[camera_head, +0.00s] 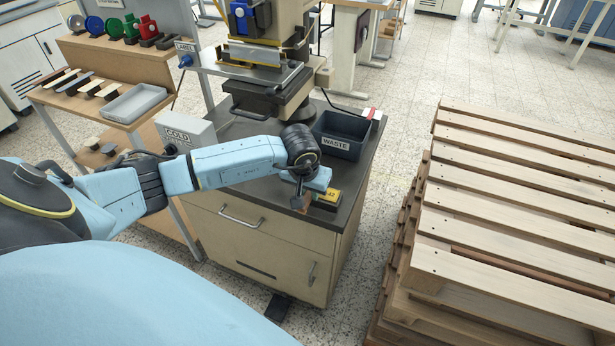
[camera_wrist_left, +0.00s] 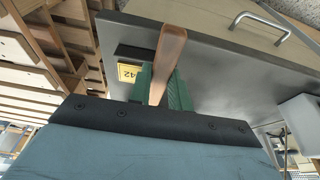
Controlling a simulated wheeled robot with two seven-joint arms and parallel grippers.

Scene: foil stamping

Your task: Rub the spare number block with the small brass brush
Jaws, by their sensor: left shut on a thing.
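My left gripper (camera_head: 301,193) points down over the front right of the dark bench top. It is shut on a brown wooden handle, which I take as the brush (camera_wrist_left: 169,52); the handle stands between the green finger pads in the left wrist view. Its bristles are not visible. The number block (camera_head: 328,198), dark with a yellow face, lies on the bench just right of the gripper. In the left wrist view the yellow face (camera_wrist_left: 130,71) reads 42, beside the handle. I cannot tell whether brush and block touch. My right gripper is not in view.
A dark WASTE bin (camera_head: 341,139) stands behind the block. A grey COLD box (camera_head: 184,132) is at the bench's left, and the stamping press (camera_head: 264,98) stands at the back. A stack of wooden pallets (camera_head: 515,210) fills the right.

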